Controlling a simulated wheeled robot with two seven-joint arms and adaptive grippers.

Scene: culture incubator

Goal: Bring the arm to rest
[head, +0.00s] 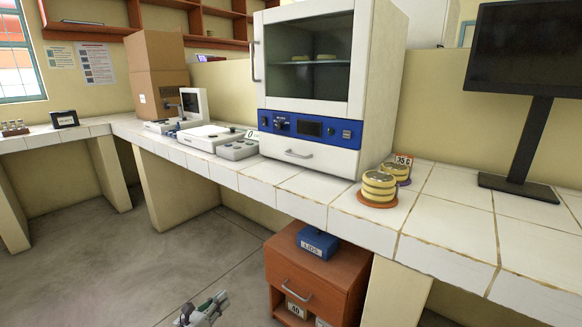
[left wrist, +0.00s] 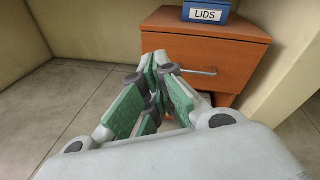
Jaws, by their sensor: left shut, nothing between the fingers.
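My left gripper (head: 218,300) shows at the bottom of the head view, low over the floor in front of the wooden cabinet. In the left wrist view its green-padded fingers (left wrist: 154,95) are closed together with nothing between them. They point toward the cabinet's drawer front and overlap it in the picture; they do not appear to hold its handle. My right gripper is not in view.
The wooden cabinet (head: 325,272) with a blue LIDS box (head: 317,241) on top stands under the tiled counter (head: 440,235). On the counter are the incubator (head: 312,157), stacked dishes (head: 379,185) and a monitor (head: 525,100). Open floor (head: 120,270) lies to the left.

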